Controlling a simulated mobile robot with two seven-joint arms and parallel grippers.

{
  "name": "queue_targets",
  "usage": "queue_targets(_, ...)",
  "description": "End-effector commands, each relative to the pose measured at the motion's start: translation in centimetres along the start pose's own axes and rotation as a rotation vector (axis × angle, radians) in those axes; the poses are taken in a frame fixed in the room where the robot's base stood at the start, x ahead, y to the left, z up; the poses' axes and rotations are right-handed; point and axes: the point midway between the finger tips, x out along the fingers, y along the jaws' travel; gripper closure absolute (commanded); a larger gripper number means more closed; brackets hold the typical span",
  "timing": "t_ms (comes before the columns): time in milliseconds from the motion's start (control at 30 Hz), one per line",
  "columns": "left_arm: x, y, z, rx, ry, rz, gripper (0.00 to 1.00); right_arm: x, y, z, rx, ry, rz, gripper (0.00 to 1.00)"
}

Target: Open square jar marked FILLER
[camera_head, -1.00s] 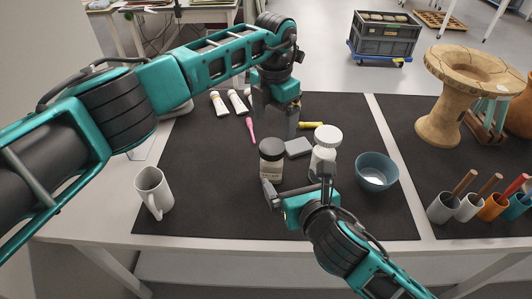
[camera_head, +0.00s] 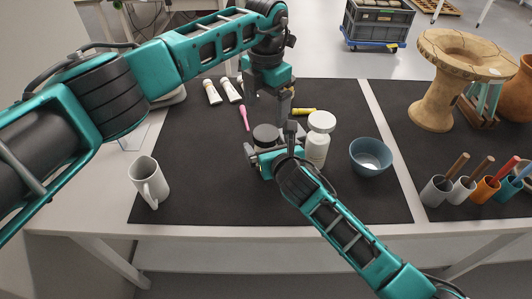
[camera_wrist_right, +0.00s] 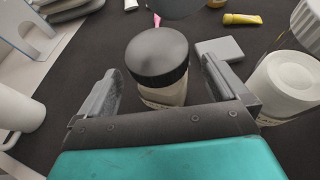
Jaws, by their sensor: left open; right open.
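A jar with a dark lid (camera_head: 265,133) and a pale body stands on the dark mat. Its lid (camera_wrist_right: 158,52) and part of its body also show in the right wrist view; no marking can be read. My right gripper (camera_wrist_right: 160,80) is open, with one finger on each side of the jar and gaps visible. In the head view the right gripper (camera_head: 268,146) hides most of the jar's body. My left gripper (camera_head: 268,100) is open and empty, behind and above the jar.
A white jar (camera_head: 318,138) stands close on the right, beside a blue bowl (camera_head: 371,156). A grey block (camera_wrist_right: 219,49) lies behind. A white mug (camera_head: 148,182) stands at left. Tubes (camera_head: 212,92) and a pink tool (camera_head: 244,117) lie farther back.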

Motion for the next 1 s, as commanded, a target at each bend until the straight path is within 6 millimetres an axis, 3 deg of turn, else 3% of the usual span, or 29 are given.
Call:
queue_targets(433,0.0,-0.01,0.0,0.0,0.0,0.0,0.1,0.75,0.01,0.05,0.0,-0.001,0.0,0.0)
queue_targets(1000,0.0,-0.01,0.0,0.0,0.0,0.0,0.1,0.72,-0.01,0.01,0.0,0.0,0.0,0.55)
